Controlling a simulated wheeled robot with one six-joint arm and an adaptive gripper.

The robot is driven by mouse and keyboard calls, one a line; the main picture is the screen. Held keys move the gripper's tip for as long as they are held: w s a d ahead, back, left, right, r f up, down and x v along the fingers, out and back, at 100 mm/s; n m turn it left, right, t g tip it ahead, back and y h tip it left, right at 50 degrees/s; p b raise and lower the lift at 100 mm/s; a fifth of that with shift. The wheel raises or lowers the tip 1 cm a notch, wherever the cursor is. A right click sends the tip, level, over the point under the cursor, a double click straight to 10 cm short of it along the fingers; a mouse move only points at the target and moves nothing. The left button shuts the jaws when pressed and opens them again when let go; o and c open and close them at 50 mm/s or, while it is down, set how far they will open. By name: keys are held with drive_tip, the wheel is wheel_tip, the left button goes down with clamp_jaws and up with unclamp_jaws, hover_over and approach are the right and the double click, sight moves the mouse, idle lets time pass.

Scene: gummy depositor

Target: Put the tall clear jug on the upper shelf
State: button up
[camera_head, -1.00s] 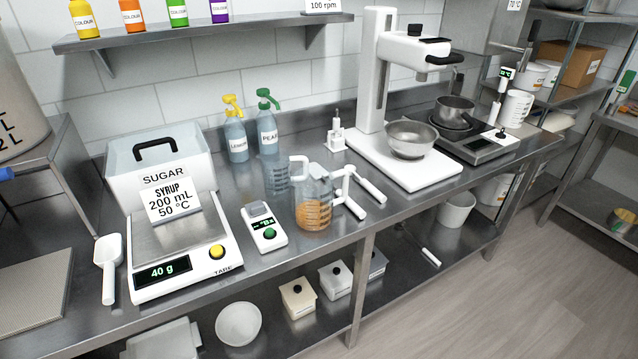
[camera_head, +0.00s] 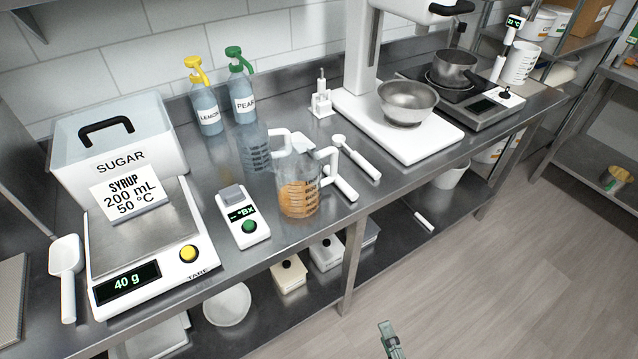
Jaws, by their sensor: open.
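A clear jug (camera_head: 253,150) with dark graduations and a white handle stands upright on the steel bench, in front of the pear bottle. A second clear jug (camera_head: 298,196) holding orange liquid stands just in front of it and partly overlaps it. Which is taller is hard to tell. My gripper (camera_head: 391,341) shows only in part at the bottom edge, over the floor, well apart from both jugs; it is open and empty. The wall shelf is almost wholly out of view; only its edge (camera_head: 28,5) shows at top left.
A refractometer (camera_head: 241,216) stands left of the jugs, white tools (camera_head: 357,157) lie right, and a mixer stand (camera_head: 425,128) with a steel bowl (camera_head: 406,101) is beyond. Lemon (camera_head: 208,112) and pear (camera_head: 243,97) bottles stand behind. The floor (camera_head: 470,270) in front is clear.

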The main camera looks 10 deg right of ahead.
drive_tip(key=w+d+r+m+t+y, duration=0.15)
drive_tip(key=w+m, duration=0.25)
drive_tip(key=w, duration=0.4)
drive_tip(key=w+r+m, duration=0.2)
drive_tip(key=w+m, duration=0.3)
drive_tip(key=w, duration=0.2)
drive_tip(key=m+y, duration=0.5)
drive_tip(key=m, duration=0.2)
approach(336, 171)
drive_tip(key=shift+t+h, duration=0.25)
drive_tip(key=x, duration=0.5)
drive_tip(key=shift+w, duration=0.3)
drive_tip(key=shift+a+x, duration=0.1)
drive_tip(key=shift+x, duration=1.25)
drive_tip(key=shift+a+x, duration=0.15)
drive_tip(key=shift+x, duration=1.25)
drive_tip(key=shift+s+f, duration=0.1)
drive_tip(key=shift+s, duration=0.05)
clamp_jaws()
